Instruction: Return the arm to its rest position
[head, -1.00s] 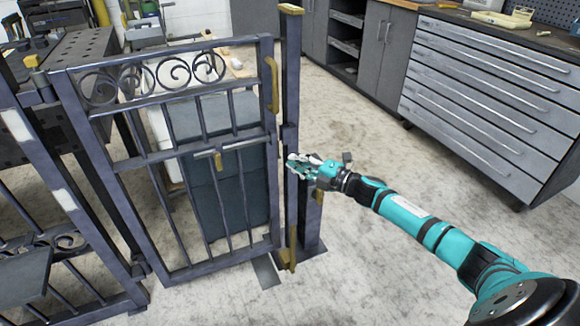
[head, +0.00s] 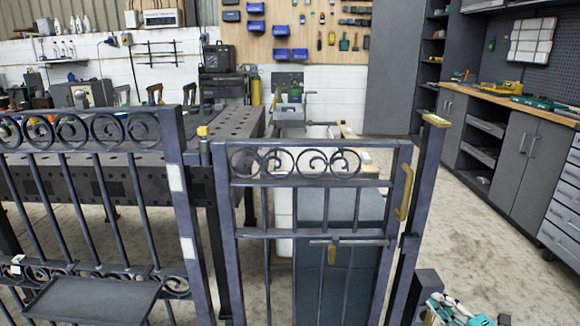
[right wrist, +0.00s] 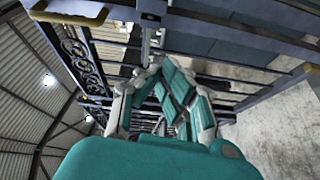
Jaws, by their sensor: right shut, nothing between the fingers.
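My right gripper (head: 455,312) shows at the bottom right edge of the head view, partly cut off, to the right of the gate post. It is shut and holds nothing. In the right wrist view its teal and grey fingers (right wrist: 165,95) point at the gate bars; I cannot tell whether they touch. The scroll gate (head: 310,235) is a dark metal leaf with scrolls along its top, a brass handle (head: 404,192) and a small brass latch (head: 333,252). It stands beside the brass-capped post (head: 425,190). My left gripper is in no view.
A fixed fence panel (head: 90,190) with a grey tray (head: 90,300) stands at the left. Behind are a perforated workbench (head: 235,125) and a dark box behind the gate bars. Cabinets (head: 515,150) line the right side. Bare concrete floor (head: 470,230) lies between post and cabinets.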

